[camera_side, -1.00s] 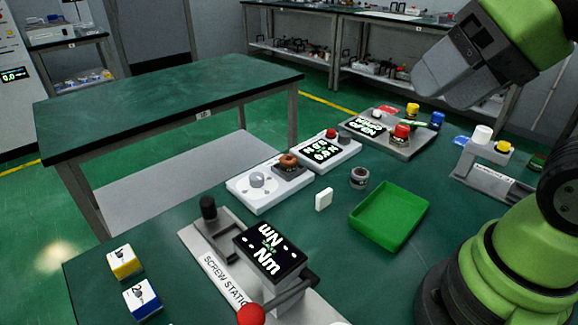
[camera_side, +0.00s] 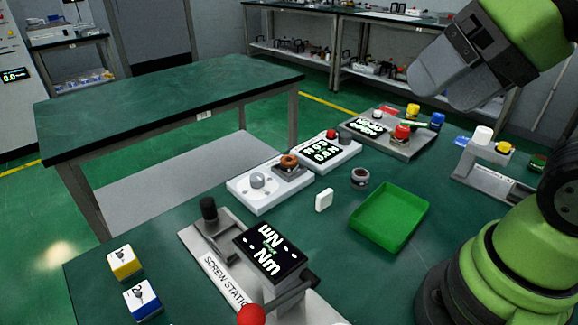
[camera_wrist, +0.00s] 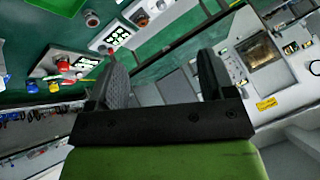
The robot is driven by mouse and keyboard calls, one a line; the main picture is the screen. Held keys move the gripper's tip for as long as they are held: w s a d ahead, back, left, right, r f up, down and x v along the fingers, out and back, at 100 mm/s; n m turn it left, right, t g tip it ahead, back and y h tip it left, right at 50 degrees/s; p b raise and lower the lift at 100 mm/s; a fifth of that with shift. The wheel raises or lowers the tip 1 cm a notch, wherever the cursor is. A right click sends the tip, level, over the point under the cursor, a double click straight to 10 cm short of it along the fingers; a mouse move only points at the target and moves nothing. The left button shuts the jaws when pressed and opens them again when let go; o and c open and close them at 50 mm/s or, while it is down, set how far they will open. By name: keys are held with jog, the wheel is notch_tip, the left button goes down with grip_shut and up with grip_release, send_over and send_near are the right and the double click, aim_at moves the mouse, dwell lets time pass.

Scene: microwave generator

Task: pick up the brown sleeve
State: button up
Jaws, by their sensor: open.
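The brown sleeve (camera_side: 289,160) is a small brown ring sitting on a grey block of a white station with a round knob, near the far edge of the green table. In the wrist view, a small brown ring (camera_wrist: 141,19) shows near the top edge. My gripper (camera_side: 447,98) is open and empty, raised high at the upper right of the side view, well apart from the sleeve. In the wrist view its two dark fingers (camera_wrist: 163,62) stand apart with nothing between them.
A green tray (camera_side: 414,190), a dark round part (camera_side: 360,178) and a white block (camera_side: 324,200) lie on the near side. A station with a screen (camera_side: 324,151) adjoins the sleeve's station. The screw station (camera_side: 222,274) stands at the front.

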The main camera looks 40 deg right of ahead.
jog(key=m+g+h, duration=0.3)
jog(key=g, duration=0.3)
send_over(289, 160)
jog(key=s, duration=0.1)
jog(key=f, duration=2.1)
jog(key=shift+s+f, duration=0.2)
jog(key=shift+f, duration=0.1)
jog(key=shift+w+d+f, duration=0.1)
jog(key=shift+w+f, duration=0.15)
jog(key=shift+f, duration=0.75)
jog(key=shift+w+a+f, duration=0.1)
jog(key=shift+w+f, duration=0.15)
jog(key=shift+f, duration=0.7)
jog(key=shift+w+d+f, duration=0.1)
jog(key=shift+w+f, duration=0.15)
jog(key=shift+f, duration=0.75)
jog(key=c, duration=1)
